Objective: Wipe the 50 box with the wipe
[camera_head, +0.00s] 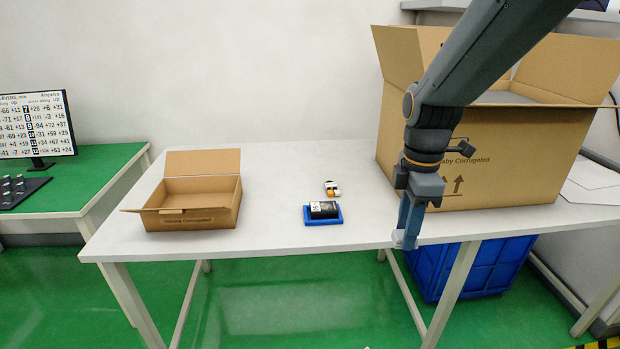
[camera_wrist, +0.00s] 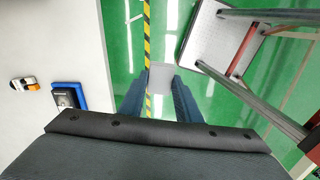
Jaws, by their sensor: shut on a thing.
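The 50 box is a small black box (camera_head: 323,209) with a white label, resting on a blue holder (camera_head: 309,221) in the middle of the white table. In the wrist view the box (camera_wrist: 64,98) and the blue holder (camera_wrist: 82,97) are at the left. My gripper (camera_head: 408,228) hangs to the right of the box at the table's front edge. It is shut on the wipe, a pale grey piece (camera_wrist: 160,76) that shows between the fingertips in the wrist view. The wipe is apart from the box.
A small white and orange item (camera_head: 332,189) lies behind the box. An open carton (camera_head: 185,222) stands left on the table (camera_head: 270,232), a large open carton (camera_head: 500,170) right. A blue crate (camera_head: 480,270) is underneath. The wrist view shows a step ladder (camera_wrist: 242,50) at right.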

